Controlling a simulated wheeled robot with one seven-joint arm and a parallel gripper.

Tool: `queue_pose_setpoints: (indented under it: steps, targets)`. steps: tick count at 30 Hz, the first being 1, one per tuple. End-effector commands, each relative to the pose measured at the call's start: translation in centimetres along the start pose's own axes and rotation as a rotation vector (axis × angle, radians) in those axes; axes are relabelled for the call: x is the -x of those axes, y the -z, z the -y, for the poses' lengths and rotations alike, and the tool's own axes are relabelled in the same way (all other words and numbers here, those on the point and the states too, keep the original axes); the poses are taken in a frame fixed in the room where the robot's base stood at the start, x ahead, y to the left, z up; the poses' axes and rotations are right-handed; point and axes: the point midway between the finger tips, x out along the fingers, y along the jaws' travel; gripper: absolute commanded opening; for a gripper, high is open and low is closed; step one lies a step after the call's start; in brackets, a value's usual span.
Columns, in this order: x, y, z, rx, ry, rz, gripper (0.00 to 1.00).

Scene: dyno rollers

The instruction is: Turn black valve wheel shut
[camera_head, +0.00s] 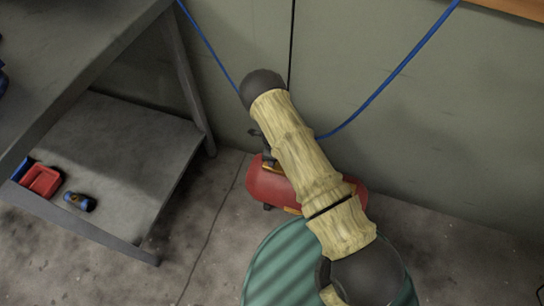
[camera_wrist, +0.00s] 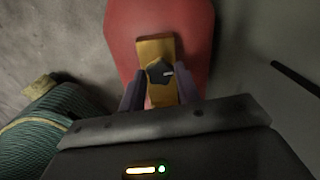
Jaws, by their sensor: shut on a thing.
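In the wrist view the black valve wheel (camera_wrist: 159,71) is a small dark knob with a light mark on it. It sits over a yellow-orange plate (camera_wrist: 154,47) on a red tank (camera_wrist: 192,25). My gripper (camera_wrist: 159,88) has one finger on each side of the wheel and is shut on it; the exact contact is dark and hard to see. In the head view the red tank (camera_head: 268,187) lies on the floor, partly covered by my arm. My gripper and the wheel cannot be made out there.
A ribbed green drum (camera_head: 275,265) stands close in front of the tank; it also shows in the wrist view (camera_wrist: 50,125). A grey workbench (camera_head: 110,165) with a red bin (camera_head: 41,180) is on the left. Blue hoses (camera_head: 395,75) hang along the wall behind.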

Motion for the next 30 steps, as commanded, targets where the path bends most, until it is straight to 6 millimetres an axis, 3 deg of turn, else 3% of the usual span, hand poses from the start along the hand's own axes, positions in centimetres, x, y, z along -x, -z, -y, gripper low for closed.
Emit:
queue_pose_setpoints:
  steps: [9, 21, 22, 25, 30]
  targets:
    - [0.06, 0.02, 0.12, -0.108, 0.003, 0.0, 0.1]
    - [0.05, 0.03, 0.13, -0.118, 0.003, 0.0, 0.1]
    - [0.05, 0.03, 0.13, -0.118, 0.003, 0.0, 0.34]
    - [0.04, 0.02, 0.11, -0.117, 0.002, 0.0, 0.54]
    - [0.02, 0.02, 0.06, -0.116, 0.001, 0.0, 0.54]
